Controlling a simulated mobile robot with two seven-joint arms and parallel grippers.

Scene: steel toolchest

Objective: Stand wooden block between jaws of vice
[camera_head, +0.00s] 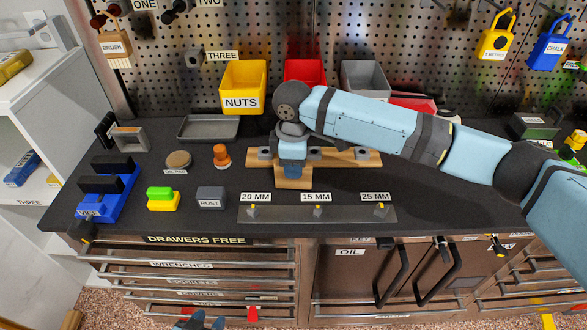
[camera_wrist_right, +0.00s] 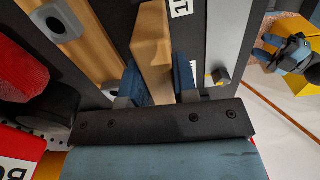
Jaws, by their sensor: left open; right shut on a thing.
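The blue vice (camera_head: 122,192) stands at the left front of the bench, with two dark jaws (camera_head: 100,184) and a gap between them. My right gripper (camera_head: 292,160) is over the middle of the bench, well to the right of the vice. It is shut on the wooden block (camera_head: 293,183). In the right wrist view the block (camera_wrist_right: 151,45) sits between the two blue fingers (camera_wrist_right: 160,85) and sticks out beyond them. My left gripper (camera_head: 201,321) is at the bottom edge of the head view, open and empty, in front of the drawers. Its arm is out of view.
A wooden rack (camera_head: 368,157) with metal pieces lies behind the block. A steel strip (camera_head: 285,214) with labelled bits lies in front. A grey rust block (camera_head: 211,197), a green-yellow block (camera_head: 162,198), an orange knob (camera_head: 221,156) and a round tin (camera_head: 178,160) stand between vice and block.

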